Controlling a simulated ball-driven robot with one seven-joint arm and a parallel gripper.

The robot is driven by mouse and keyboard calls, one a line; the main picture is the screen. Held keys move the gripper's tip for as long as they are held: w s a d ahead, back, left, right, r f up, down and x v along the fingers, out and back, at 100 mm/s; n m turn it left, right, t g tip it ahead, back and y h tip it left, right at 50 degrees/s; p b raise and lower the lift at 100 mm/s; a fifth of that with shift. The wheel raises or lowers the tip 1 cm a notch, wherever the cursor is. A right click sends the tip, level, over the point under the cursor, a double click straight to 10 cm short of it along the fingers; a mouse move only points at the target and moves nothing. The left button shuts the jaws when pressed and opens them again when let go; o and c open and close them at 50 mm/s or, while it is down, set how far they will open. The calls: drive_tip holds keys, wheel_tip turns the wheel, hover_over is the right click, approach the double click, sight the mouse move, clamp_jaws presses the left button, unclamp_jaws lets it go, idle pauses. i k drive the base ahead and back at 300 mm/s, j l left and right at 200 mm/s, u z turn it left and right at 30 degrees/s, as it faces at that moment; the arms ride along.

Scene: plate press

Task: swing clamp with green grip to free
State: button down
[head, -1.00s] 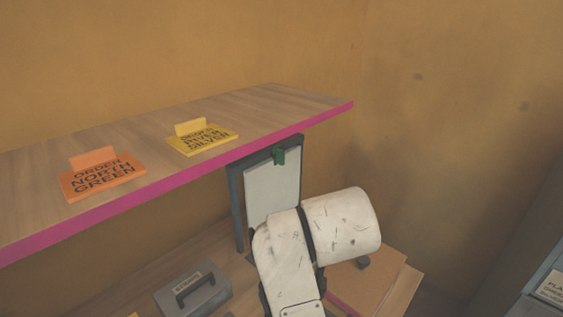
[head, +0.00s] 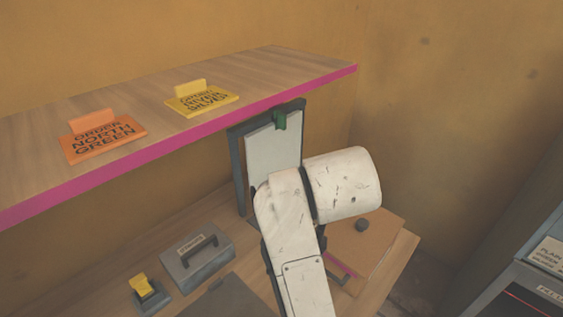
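A small green piece (head: 280,120), which may be the green grip of the clamp, sits at the top edge of a pale upright plate (head: 262,150) in a dark grey frame (head: 239,172). The frame stands under the front edge of the shelf. My white arm rises in front of the lower right part of the plate and hides it. My gripper is not visible, and I cannot see whether anything touches the green piece.
A wooden shelf with a pink edge (head: 180,138) carries an orange order card (head: 102,137) and a yellow order card (head: 202,100).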

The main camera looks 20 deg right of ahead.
sight(279, 118)
drive_tip(key=i+l+z, duration=0.3)
drive_tip(key=l, duration=0.25)
drive_tip(key=i+l+z, duration=0.3)
drive_tip(key=l, duration=0.2)
